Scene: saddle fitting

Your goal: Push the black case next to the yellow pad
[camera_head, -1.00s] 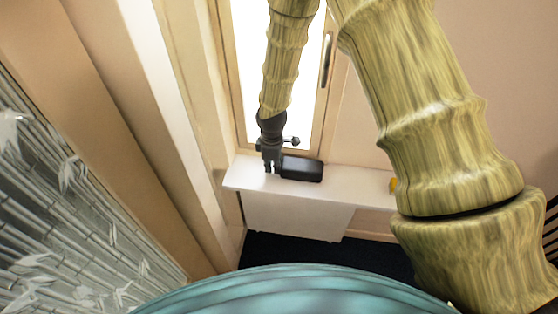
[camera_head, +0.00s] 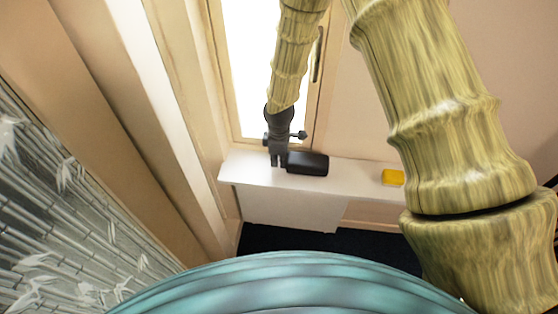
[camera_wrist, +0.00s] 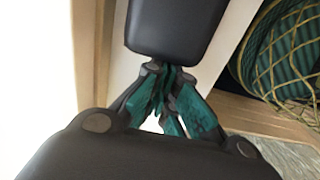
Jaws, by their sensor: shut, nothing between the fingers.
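The black case (camera_head: 308,163) lies on the white shelf below the window. The yellow pad (camera_head: 393,177) lies on the same shelf to the right, with bare shelf between it and the case. My gripper (camera_head: 279,163) points down at the left end of the case, shut and empty. In the wrist view the case (camera_wrist: 175,32) fills the top middle, and the shut fingertips (camera_wrist: 165,70) are at its near edge, touching or almost touching it. The pad does not show in the wrist view.
The white shelf (camera_head: 350,180) has free room between the case and the pad. A window (camera_head: 262,60) and wall stand behind it. My arm covers part of the view at right. A teal rounded thing with yellow netting (camera_wrist: 285,55) shows in the wrist view.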

